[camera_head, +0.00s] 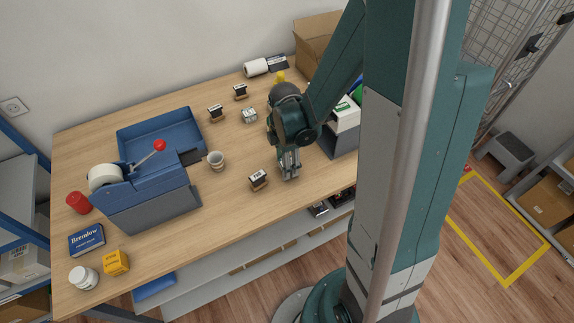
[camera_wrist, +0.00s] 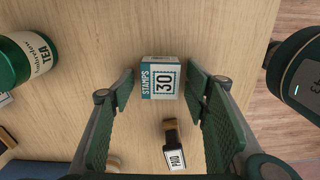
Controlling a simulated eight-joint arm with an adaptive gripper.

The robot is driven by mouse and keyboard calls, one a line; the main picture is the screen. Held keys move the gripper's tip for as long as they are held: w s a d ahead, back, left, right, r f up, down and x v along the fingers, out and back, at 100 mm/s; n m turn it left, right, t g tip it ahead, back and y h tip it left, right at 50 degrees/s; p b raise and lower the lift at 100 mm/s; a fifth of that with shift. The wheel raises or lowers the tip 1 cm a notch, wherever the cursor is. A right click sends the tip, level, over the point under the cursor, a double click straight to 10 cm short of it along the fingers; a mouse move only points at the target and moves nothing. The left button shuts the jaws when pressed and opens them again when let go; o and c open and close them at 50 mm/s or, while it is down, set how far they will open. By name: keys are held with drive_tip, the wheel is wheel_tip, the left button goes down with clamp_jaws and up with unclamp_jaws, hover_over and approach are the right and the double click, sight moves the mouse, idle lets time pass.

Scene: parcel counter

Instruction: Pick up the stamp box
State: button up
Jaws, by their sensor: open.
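My gripper (camera_wrist: 159,88) is open, with one finger on each side of the box and visible gaps between. In the head view, my gripper (camera_head: 289,174) points down low over the front middle of the counter (camera_head: 225,205). There the box is mostly hidden by the fingers, and I cannot make it out clearly.
A "PAID" hand stamp (camera_head: 258,180) stands just left of my gripper; it also shows in the wrist view (camera_wrist: 174,152). A green tea tin (camera_wrist: 30,58) stands at left there.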

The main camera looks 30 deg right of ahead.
drive_tip(key=c, duration=1)
drive_tip(key=shift+r, duration=0.15)
drive_tip(key=shift+r+p, duration=0.6)
drive_tip(key=shift+r, duration=4.25)
